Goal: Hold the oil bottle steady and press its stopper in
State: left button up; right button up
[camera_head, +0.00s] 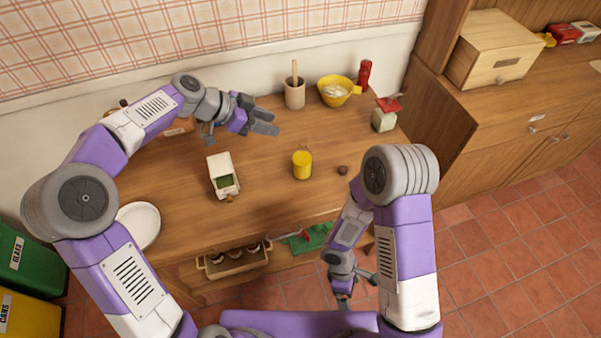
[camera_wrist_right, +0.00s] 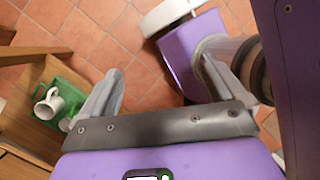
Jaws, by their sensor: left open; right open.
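A short yellow cylinder (camera_head: 302,166), which looks like the oil bottle, stands upright on the wooden table in the head view. A small dark brown round piece (camera_head: 342,170) lies to its right, apart from it; I cannot tell whether it is the stopper. My left gripper (camera_head: 266,122) is open and empty above the back of the table, behind and left of the yellow cylinder. My right gripper (camera_head: 343,296) hangs low in front of the table. It is open and empty in the right wrist view (camera_wrist_right: 160,82), with tiles and part of my own body beyond.
A white device with a green screen (camera_head: 223,176) stands left of the cylinder. A utensil pot (camera_head: 295,95), yellow bowl (camera_head: 334,91), red bottle (camera_head: 364,74) and small box (camera_head: 384,118) line the back right. A plate (camera_head: 139,225) is at left. The table's middle is mostly clear.

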aim_at(302, 161)
jog(key=w+r+n+t+h, duration=0.6)
jog(key=w+r+n+t, duration=0.6)
jog(key=w, duration=0.5)
jog(key=w+a+r+n+t+y, duration=0.1)
jog(key=w+a, duration=0.1)
jog(key=w+a+r+n+t+y, duration=0.1)
jog(key=w+a+n, duration=0.1)
jog(key=a, duration=0.1)
jog(key=w+a+r+n+t+y, duration=0.1)
jog(key=w+a+y, duration=0.1)
jog(key=w, duration=0.1)
jog(key=shift+a, duration=0.15)
jog(key=w+a+r+n+y, duration=0.1)
jog(key=a, duration=0.1)
jog(key=w+a+r+n+t+y, duration=0.1)
jog(key=a+n, duration=0.1)
jog(key=w+a+r+n+t+y, duration=0.1)
jog(key=a+y, duration=0.1)
jog(key=shift+w+a+r+n, duration=0.1)
jog(key=shift+w+a+n, duration=0.15)
jog(key=shift+n, duration=0.15)
jog(key=shift+w+a, duration=0.1)
jog(key=shift+w, duration=0.45)
jog(key=x, duration=0.6)
jog(key=shift+w, duration=0.3)
jog(key=shift+c, duration=0.3)
